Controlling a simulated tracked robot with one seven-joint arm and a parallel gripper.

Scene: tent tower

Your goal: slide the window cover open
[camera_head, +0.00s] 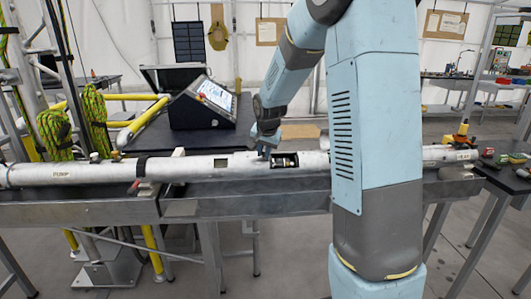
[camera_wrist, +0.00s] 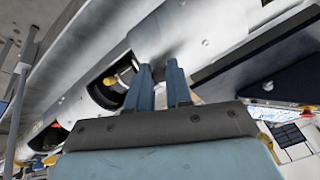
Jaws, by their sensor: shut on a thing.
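A long white pipe (camera_head: 90,173) lies level on a metal stand and has several cut-out windows. The window (camera_head: 286,161) just right of my gripper is uncovered in part at least, with a dark inside and a brass-coloured part showing. In the wrist view this window (camera_wrist: 108,88) is left of my fingers. My gripper (camera_head: 264,153) reaches down to the pipe from above. In the wrist view its two blue fingers (camera_wrist: 162,68) are close together at the window cover (camera_wrist: 165,35), a pale curved piece on the pipe. The gripped part is mostly hidden between them.
A black case with a lit screen (camera_head: 214,94) stands on the dark table behind the pipe. Green rope coils (camera_head: 55,132) hang at the left. A side table with small coloured items (camera_head: 487,153) is at the right. My arm hides part of the pipe.

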